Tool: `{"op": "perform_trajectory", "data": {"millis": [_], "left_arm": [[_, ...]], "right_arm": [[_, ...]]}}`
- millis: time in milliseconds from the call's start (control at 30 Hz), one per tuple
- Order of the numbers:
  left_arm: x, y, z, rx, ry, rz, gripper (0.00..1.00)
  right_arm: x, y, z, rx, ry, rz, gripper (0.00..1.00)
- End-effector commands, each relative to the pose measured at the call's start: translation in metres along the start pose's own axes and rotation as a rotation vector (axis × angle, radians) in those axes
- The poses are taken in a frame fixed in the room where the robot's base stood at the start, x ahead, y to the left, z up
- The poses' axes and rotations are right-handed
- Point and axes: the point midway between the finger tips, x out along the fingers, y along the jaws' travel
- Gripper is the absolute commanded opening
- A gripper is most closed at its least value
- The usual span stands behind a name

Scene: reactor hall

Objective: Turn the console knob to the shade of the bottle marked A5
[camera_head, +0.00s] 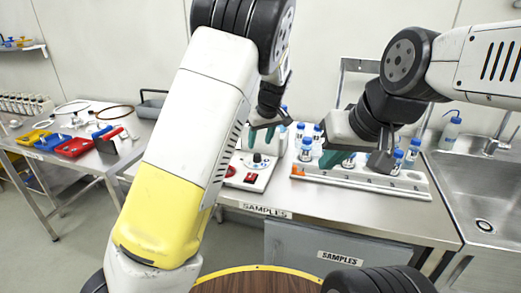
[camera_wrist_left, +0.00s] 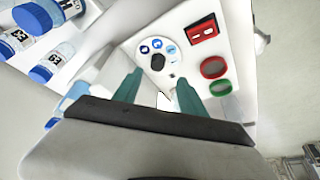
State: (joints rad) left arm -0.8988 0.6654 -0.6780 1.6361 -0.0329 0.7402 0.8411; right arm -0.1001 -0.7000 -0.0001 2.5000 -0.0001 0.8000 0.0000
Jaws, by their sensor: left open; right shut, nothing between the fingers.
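The console (camera_head: 250,180) is a white box on the steel bench. Its dark round knob (camera_wrist_left: 158,62) shows in the left wrist view, with several blue round marks beside it. My left gripper (camera_head: 262,134) is over the console; its two teal fingers (camera_wrist_left: 160,84) are apart, with the knob just beyond their tips and nothing between them. Several blue-capped sample bottles (camera_head: 305,149) stand in a white rack (camera_head: 405,188) right of the console. No label can be read surely as A5. My right gripper (camera_head: 330,158) is shut and empty over the rack, hiding some bottles.
The console also has a red switch (camera_wrist_left: 203,30), a red ring (camera_wrist_left: 213,67) and a green ring (camera_wrist_left: 220,87). A sink (camera_head: 485,200) and a wash bottle (camera_head: 450,133) are at the right. A side table with coloured trays (camera_head: 75,147) is at the left.

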Motion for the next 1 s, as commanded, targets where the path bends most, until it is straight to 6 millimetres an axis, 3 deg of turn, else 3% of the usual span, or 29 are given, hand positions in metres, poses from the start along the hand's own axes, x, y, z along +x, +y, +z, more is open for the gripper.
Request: {"op": "perform_trajectory", "data": {"millis": [167, 600, 967, 1000], "left_arm": [[0.013, 0.006, -0.001, -0.002, 0.016, -0.012, 0.49], [0.075, 0.005, -0.001, -0.001, 0.014, -0.01, 0.49], [0.082, 0.005, -0.001, -0.001, 0.014, -0.009, 0.49], [0.082, 0.005, -0.001, -0.001, 0.014, -0.009, 0.43]], "right_arm": [[0.0, 0.0, 0.0, 0.0, 0.0, 0.0, 0.0], [0.0, 0.0, 0.0, 0.0, 0.0, 0.0, 0.0], [0.0, 0.0, 0.0, 0.0, 0.0, 0.0, 0.0], [0.0, 0.0, 0.0, 0.0, 0.0, 0.0, 0.0]]}}
